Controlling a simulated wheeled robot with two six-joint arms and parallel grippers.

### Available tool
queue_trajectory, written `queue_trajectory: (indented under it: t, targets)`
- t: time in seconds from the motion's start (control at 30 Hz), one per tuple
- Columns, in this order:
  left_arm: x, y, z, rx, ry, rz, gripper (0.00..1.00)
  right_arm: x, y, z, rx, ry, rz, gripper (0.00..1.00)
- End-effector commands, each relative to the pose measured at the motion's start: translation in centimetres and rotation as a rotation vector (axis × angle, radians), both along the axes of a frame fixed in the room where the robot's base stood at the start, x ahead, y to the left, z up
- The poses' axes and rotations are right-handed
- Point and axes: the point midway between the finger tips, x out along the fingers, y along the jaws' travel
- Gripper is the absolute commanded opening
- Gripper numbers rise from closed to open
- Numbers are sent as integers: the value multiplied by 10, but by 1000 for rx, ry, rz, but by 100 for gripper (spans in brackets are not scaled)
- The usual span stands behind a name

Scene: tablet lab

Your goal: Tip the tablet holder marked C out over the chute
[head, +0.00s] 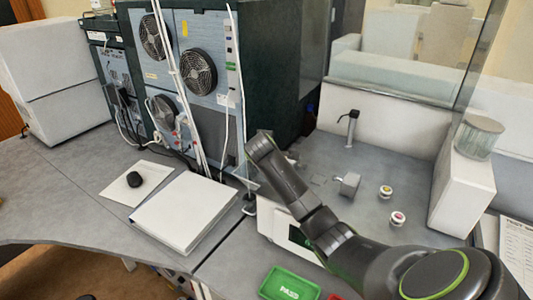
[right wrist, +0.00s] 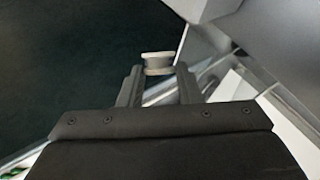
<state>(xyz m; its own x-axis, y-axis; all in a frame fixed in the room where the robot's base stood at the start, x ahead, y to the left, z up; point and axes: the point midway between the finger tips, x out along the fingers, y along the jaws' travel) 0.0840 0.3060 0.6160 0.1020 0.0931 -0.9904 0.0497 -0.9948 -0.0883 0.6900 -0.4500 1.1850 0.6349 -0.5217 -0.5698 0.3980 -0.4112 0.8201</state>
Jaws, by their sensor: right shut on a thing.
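In the right wrist view my right gripper (right wrist: 159,71) is shut on a small pale round tablet holder (right wrist: 158,60), held between its fingertips against a dark background. No letter can be read on it, and its contents are hidden. In the head view my right arm reaches from the lower right toward the dark cabinet, and its fingers and the held holder cannot be made out. Two other small white round holders stand on the bench, one with yellowish contents (head: 385,191) and one with reddish contents (head: 398,218). I cannot identify the chute clearly. My left gripper is not in view.
A dark cabinet with fans (head: 285,60) stands close to the arm's end. A white device (head: 272,222) is partly behind my arm. A green PASS tray (head: 290,284) is at the front.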

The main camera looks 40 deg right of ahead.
Motion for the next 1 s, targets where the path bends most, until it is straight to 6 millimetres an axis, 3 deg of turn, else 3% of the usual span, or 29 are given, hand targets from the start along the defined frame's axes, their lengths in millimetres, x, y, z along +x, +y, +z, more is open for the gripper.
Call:
queue_trajectory:
  t: [0.9,1.0]
  targets:
    - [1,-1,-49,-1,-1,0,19,4,9,-9,-264,109,1,16]
    - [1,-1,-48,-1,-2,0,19,4,12,-9,-317,135,2,16]
